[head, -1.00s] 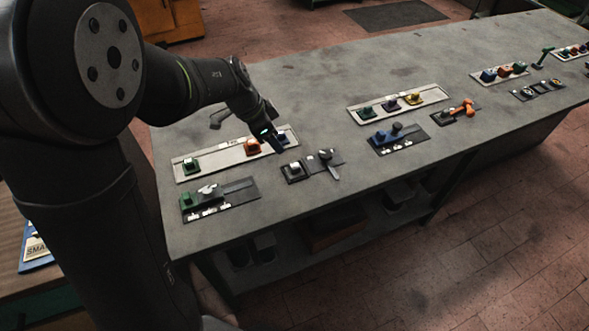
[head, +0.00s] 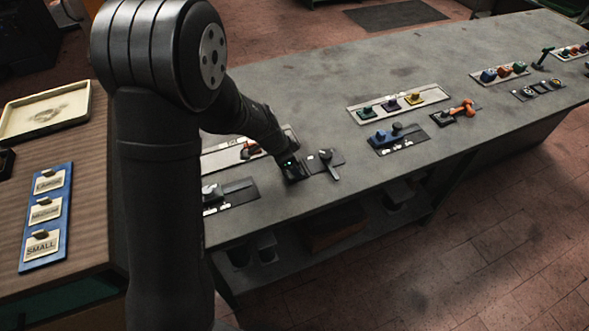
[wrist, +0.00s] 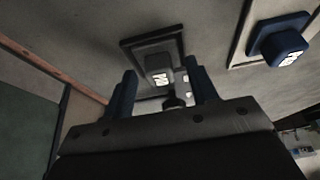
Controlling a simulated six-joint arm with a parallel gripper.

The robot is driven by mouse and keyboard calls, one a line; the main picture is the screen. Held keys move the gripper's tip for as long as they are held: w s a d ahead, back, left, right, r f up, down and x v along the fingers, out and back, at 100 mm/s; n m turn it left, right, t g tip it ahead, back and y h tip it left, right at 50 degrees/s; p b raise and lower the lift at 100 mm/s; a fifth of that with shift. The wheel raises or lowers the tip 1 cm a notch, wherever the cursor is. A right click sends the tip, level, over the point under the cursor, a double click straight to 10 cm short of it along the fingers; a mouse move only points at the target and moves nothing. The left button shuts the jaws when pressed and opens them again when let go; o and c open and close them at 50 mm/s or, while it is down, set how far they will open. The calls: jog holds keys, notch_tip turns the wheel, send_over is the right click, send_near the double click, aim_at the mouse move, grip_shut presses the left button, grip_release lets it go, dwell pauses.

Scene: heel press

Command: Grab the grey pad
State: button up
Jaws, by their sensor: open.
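The grey pad (wrist: 158,68) is a small block with a white label, standing on a dark square base (wrist: 133,43) in the wrist view. My gripper (wrist: 161,76) is open, with its two blue fingers on either side of the pad's near part. I cannot tell whether they touch it. In the head view my gripper (head: 290,164) is down at the dark base (head: 296,178) and hides the pad.
A blue pad (wrist: 280,42) stands on a light strip nearby. A lever fixture (head: 331,168) is close on the right, and a dark slider plate (head: 240,193) on the left. More fixtures, including an orange handle (head: 463,108), stand farther right.

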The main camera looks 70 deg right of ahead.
jog(key=shift+d+f, duration=0.1)
jog(key=shift+f, duration=0.1)
jog(key=c, duration=1.1)
jog(key=shift+r, duration=0.1)
